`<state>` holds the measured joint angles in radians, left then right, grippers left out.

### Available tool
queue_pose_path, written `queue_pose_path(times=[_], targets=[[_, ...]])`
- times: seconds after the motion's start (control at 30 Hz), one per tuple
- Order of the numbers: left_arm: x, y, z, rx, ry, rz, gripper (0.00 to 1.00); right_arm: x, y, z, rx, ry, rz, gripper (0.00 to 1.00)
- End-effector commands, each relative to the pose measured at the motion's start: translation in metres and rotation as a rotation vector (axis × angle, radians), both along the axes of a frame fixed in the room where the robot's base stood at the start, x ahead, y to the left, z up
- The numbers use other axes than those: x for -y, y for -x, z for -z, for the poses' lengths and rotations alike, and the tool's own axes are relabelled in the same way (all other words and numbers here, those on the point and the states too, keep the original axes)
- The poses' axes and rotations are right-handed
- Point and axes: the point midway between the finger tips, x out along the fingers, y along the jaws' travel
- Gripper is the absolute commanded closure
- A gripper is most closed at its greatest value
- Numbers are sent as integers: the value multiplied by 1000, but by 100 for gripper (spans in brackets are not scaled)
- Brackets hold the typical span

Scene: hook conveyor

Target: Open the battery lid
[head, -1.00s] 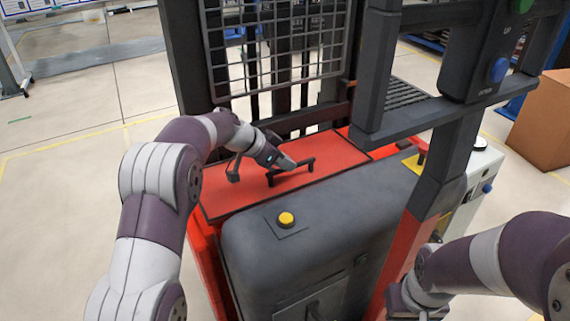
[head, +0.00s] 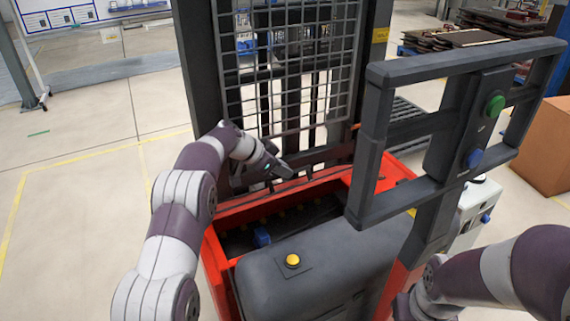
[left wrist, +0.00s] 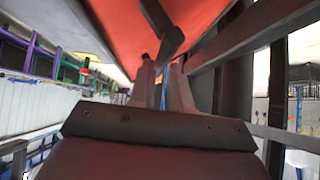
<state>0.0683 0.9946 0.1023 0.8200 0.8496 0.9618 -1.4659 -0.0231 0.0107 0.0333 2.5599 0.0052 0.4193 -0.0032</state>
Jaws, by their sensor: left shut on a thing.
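The red battery lid shows from close up in the left wrist view (left wrist: 125,20), with its dark handle (left wrist: 170,42) at my fingertips. In the head view the lid is raised at the back of the battery compartment, mostly seen edge-on. My left gripper (head: 284,172) is shut on the handle, near the mast. The compartment (head: 238,242) is uncovered, with a dark inside and a blue part (head: 262,237) in it.
The mesh guard and mast (head: 290,70) stand just behind the lid. A dark frame with green and blue buttons (head: 470,130) rises to the right. A dark cover with a yellow button (head: 292,260) lies in front. Open floor is at the left.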

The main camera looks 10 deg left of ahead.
Motion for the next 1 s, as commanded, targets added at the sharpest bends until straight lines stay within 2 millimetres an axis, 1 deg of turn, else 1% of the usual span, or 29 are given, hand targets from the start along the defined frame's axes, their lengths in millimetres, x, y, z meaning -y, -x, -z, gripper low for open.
queue_pose_path(times=[0.03,0.43,0.47,0.5,1.0], targets=[[-5,0,8,-10,-9,-7,100,0,0,-2,0,0,0,100],[-6,0,13,-15,-10,-7,100,0,0,-1,0,0,0,100],[-6,0,13,-15,-10,-7,73,0,0,-1,0,0,0,100],[-6,0,13,-15,-9,-6,62,0,0,-1,0,0,0,100],[-3,-1,5,-5,-4,-4,62,0,0,-2,0,0,0,100]])
